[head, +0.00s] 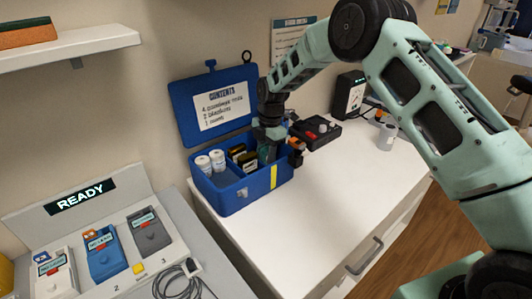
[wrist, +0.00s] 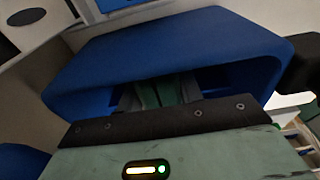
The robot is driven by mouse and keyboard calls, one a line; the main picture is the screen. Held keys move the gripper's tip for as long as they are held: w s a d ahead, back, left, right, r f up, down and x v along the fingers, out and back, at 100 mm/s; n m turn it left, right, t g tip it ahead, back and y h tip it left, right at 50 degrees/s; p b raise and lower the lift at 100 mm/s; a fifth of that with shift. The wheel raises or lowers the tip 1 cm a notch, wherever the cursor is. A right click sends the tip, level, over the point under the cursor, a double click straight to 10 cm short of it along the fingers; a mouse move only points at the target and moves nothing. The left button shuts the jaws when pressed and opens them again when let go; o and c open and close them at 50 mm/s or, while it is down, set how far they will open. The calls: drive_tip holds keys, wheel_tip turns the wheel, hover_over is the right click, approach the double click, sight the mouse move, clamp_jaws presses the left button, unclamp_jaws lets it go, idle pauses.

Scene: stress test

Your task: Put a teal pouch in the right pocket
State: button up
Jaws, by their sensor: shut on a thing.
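An open blue box (head: 232,200) with a yellow stripe stands on the white counter, its lid (head: 190,120) raised at the back. My gripper (head: 268,150) points down into the right part of the box, shut on a teal pouch (head: 263,155). The pouch is mostly hidden by the gripper and the box walls. In the wrist view the blue box wall (wrist: 180,45) crosses in front of my gripper, and a green strip of the pouch (wrist: 168,91) shows between dark parts. I cannot tell whether the pouch touches the pocket floor.
White-capped bottles (head: 210,161) fill the box's left part, and dark packs (head: 241,156) sit in the middle. A black tray (head: 318,132) lies behind the box to the right. A white cup (head: 388,137) stands farther right. The counter's front (head: 290,220) is clear.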

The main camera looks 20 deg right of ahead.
drive_tip(key=o, duration=1.1)
drive_tip(key=shift+o, duration=0.2)
wheel_tip(320, 180, up, 17)
drive_tip(key=d+b, duration=0.2)
drive_tip(key=shift+w+r+b, duration=0.15)
drive_tip(key=shift+w+b, duration=0.25)
